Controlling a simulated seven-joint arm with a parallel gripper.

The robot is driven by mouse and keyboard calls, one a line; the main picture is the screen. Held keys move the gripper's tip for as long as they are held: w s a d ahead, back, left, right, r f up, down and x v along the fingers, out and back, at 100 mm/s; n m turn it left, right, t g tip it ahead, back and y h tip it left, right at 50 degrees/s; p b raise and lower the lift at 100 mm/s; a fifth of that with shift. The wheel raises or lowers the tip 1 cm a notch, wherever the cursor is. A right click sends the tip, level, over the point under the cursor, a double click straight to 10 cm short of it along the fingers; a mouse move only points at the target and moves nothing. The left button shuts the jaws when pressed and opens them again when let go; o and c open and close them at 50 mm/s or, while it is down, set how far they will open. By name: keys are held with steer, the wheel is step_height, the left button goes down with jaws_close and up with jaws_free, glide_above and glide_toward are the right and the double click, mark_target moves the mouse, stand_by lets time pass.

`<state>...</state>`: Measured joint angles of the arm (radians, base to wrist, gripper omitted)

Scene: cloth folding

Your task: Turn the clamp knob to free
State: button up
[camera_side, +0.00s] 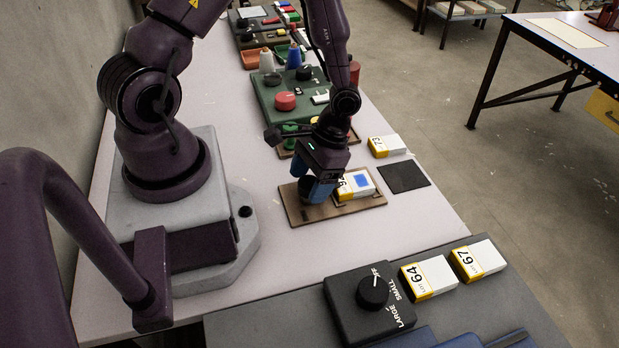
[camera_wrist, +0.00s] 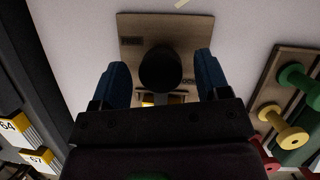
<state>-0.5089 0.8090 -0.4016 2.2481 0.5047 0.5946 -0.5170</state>
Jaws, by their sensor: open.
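A dark round knob (camera_wrist: 158,68), which looks like the clamp knob, stands on a brown wooden board (camera_wrist: 190,32). My gripper (camera_wrist: 160,62) is open, with one blue finger on each side of the knob. Gaps show between the fingers and the knob. In the side view my gripper (camera_side: 316,190) is low over the left part of the board (camera_side: 300,217) and largely hides the knob. A white and yellow box (camera_side: 356,184) with a blue patch lies on the board, right beside the gripper. I cannot read any knob setting.
Behind the board stands a green panel (camera_side: 268,98) with red and black knobs. A white and yellow box (camera_side: 387,146) and a dark square pad (camera_side: 403,176) lie to the right. In front is a black dial box (camera_side: 345,318) marked LARGE, SMALL and OFF. Bare tabletop lies between.

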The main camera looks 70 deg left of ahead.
steer(key=shift+f, duration=0.1)
steer(key=c, duration=0.9)
steer(key=m+y, duration=0.2)
steer(key=m, duration=0.2)
steer(key=shift+m, duration=0.4)
steer(key=m+y, duration=0.1)
steer(key=m, duration=0.3)
steer(key=shift+d+m+t, duration=0.1)
steer(key=shift+m+t, duration=0.2)
steer(key=shift+t, duration=0.1)
steer(key=m, duration=0.2)
steer(key=m+t+y, duration=0.1)
steer(key=m, duration=0.1)
steer(key=shift+y, duration=0.3)
steer(key=shift+m+t+y, duration=0.3)
steer(key=shift+m+t, duration=0.5)
steer(key=shift+m, duration=1.4)
steer(key=shift+s, duration=0.1)
